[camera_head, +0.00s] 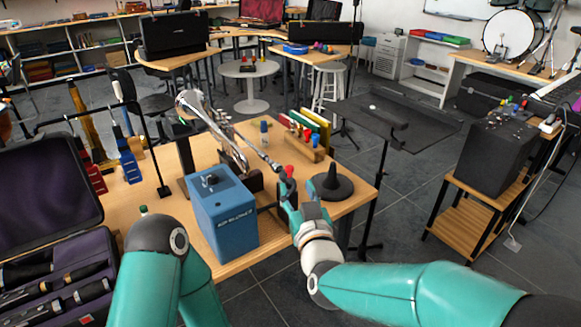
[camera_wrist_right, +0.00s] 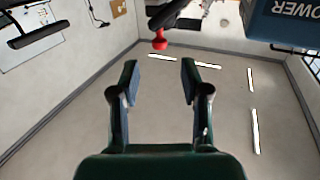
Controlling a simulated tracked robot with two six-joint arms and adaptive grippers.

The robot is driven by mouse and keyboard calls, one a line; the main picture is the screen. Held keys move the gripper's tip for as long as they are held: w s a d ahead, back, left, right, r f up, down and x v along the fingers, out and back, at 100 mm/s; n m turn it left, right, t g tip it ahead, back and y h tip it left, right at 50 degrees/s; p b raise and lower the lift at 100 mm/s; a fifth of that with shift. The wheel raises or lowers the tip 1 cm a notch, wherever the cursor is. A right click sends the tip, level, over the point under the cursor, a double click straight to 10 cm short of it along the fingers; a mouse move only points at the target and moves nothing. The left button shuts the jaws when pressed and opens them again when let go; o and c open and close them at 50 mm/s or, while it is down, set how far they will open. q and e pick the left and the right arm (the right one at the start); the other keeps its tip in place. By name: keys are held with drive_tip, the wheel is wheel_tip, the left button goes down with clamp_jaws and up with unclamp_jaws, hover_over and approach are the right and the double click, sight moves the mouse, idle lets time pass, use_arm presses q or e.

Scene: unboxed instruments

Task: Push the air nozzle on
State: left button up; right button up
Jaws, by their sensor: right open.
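A small red piece (camera_head: 289,170), which may be the air nozzle, is at the fingertips of my right gripper (camera_head: 290,186). In the right wrist view the red piece (camera_wrist_right: 160,43) hangs from a dark part beyond the open, empty fingers (camera_wrist_right: 159,80), apart from them. My left arm shows, but its gripper is out of view.
A black cone on a round base (camera_head: 332,187) stands right of my right gripper. A wooden rack (camera_head: 297,150) with coloured pieces is behind it. An open case (camera_head: 62,262) is at left. A black music stand (camera_head: 380,120) is beyond the table's right side.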

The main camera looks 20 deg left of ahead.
sight(290, 172)
drive_tip(key=p+x, duration=0.1)
drive_tip(key=x, duration=0.8)
clamp_jaws()
